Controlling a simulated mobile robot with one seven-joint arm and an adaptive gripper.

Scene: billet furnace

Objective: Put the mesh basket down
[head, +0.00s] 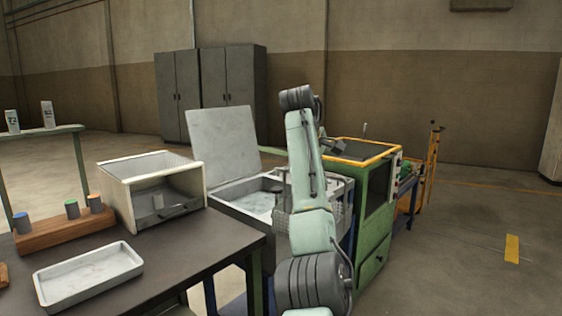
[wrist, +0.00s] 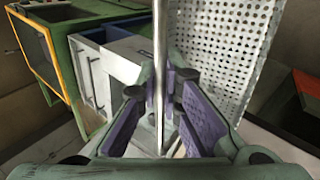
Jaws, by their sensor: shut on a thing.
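My gripper (wrist: 163,112) is shut on a thin upright metal rod (wrist: 160,50), the handle of the mesh basket, in the wrist view. The purple finger pads lie on both sides of the rod. The basket's white perforated wall (wrist: 228,45) fills the upper right of that view.
The tank's lid (head: 222,140) stands raised behind it. A dark table (head: 190,245) at left bears a white tray (head: 88,275), a glass-fronted box (head: 150,165) and a wooden rack (head: 65,230). A green machine (head: 375,235) stands to the right of my arm.

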